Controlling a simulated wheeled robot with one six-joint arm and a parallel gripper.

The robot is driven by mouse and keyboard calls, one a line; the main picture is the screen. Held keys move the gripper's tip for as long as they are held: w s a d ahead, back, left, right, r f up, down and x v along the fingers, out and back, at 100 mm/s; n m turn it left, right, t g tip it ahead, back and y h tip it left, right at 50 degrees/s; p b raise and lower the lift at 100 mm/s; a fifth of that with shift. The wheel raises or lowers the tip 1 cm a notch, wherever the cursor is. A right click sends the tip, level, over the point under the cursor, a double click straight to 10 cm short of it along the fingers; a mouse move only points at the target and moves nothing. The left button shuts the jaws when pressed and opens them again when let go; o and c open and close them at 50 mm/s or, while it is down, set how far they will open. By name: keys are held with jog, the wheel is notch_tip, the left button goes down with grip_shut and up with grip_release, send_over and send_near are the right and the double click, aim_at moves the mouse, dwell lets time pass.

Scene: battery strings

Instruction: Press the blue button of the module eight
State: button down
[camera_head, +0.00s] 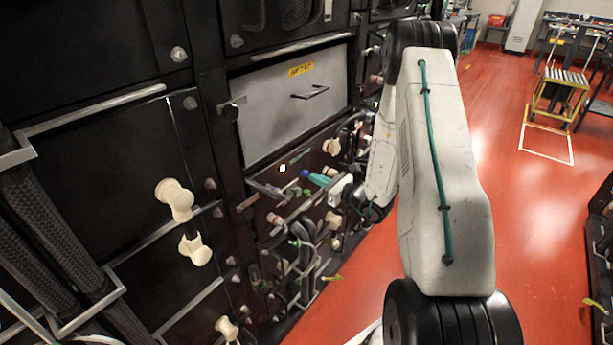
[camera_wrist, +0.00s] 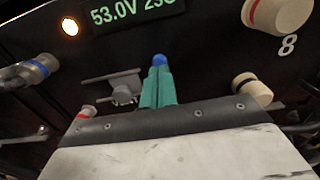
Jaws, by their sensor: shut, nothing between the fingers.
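The module eight panel (camera_wrist: 215,55) fills the wrist view. It carries a white "8" label (camera_wrist: 288,46) at upper right and a green-lit display (camera_wrist: 135,14) reading about 53.0V. The round blue button (camera_wrist: 159,60) shows at the tip of my gripper (camera_wrist: 158,72). Its teal fingers are shut together and point at the button, with the tips right at its lower edge. I cannot tell whether the button is pushed in. In the head view my gripper (camera_head: 311,176) reaches left to the panel from the white wrist part, and the button is hard to tell apart there.
A cream knob with a red ring (camera_wrist: 280,12), a cream connector (camera_wrist: 252,88) and a blue-ringed connector (camera_wrist: 32,72) stick out around the fingers. An amber lamp (camera_wrist: 70,26) glows. Cables and cream fittings (camera_head: 175,198) line the rack. Red floor (camera_head: 525,215) is open to the right.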

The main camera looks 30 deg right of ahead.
jog(key=v, duration=0.6)
dwell(0.3)
jog(key=shift+s, duration=0.1)
dwell(0.3)
jog(key=s+a+r+n+g+y, duration=0.4)
jog(key=s+a+r+n+g, duration=0.1)
jog(key=s+a+n+g, duration=0.3)
jog(key=s+a+r+n+g+y, duration=0.3)
jog(key=s+a+r+n+g, duration=0.25)
jog(key=a+n+g, duration=0.35)
jog(key=s+a+r+n+t+h, duration=0.1)
jog(key=s+a+r+n+h, duration=0.3)
jog(key=s+r+n+h, duration=0.9)
jog(key=shift+s+r+n, duration=1)
jog(key=shift+s+r, duration=0.7)
